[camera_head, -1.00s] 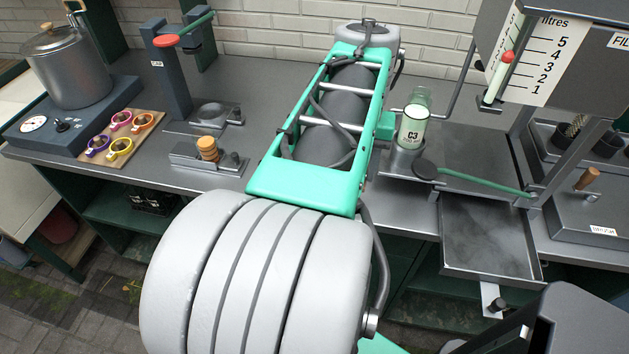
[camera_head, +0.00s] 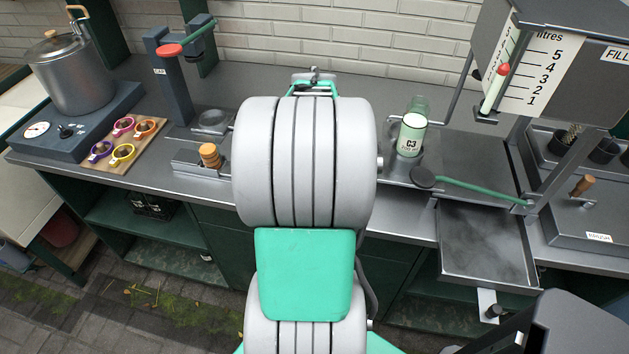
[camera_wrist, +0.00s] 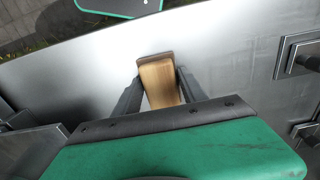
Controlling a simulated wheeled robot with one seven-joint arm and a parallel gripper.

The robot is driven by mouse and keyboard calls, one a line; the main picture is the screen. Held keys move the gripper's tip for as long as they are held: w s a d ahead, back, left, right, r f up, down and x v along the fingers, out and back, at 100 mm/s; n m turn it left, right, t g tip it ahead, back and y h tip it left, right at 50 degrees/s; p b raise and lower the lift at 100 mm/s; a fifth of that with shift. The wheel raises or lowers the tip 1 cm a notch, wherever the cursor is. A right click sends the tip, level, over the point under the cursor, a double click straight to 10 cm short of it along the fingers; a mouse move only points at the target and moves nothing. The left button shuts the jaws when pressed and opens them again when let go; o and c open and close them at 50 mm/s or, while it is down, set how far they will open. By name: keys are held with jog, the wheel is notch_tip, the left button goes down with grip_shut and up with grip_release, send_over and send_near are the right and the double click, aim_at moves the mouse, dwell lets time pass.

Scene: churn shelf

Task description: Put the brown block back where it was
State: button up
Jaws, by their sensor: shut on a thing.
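The brown block (camera_wrist: 160,80) shows in the wrist view, light wood with a darker brown end. My gripper (camera_wrist: 159,88) is shut on it, with a dark finger on each side. The bare grey countertop (camera_wrist: 85,80) shows beyond and around the block; whether the block touches it I cannot tell. In the head view my own arm hides the gripper, the block and the middle of the counter.
In the head view, a round wooden stopper (camera_head: 209,155) and a board of coloured cups (camera_head: 118,148) stand left of my arm. A C3 jar (camera_head: 412,130), a green-handled lever (camera_head: 470,188) and a metal tray (camera_head: 487,245) are to the right.

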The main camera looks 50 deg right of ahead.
jog(key=shift+f, duration=0.15)
jog(key=o, duration=1.3)
notch_tip(320, 180, up, 12)
jog(key=w+a+f+n+t, duration=0.1)
jog(key=w+a+n, duration=0.55)
jog(key=a, duration=0.75)
jog(key=a+f+n, duration=0.1)
jog(key=a+n, duration=0.1)
jog(key=a, duration=0.4)
jog(key=a+f+n+t, duration=0.1)
jog(key=a+f+n, duration=0.1)
jog(key=a, duration=0.3)
jog(key=a+f+n+t, duration=0.1)
jog(key=a+f+n, duration=0.1)
jog(key=a, duration=0.4)
jog(key=shift+w+a+n, duration=0.25)
jog(key=shift+a+n, duration=0.05)
jog(key=shift+n, duration=0.25)
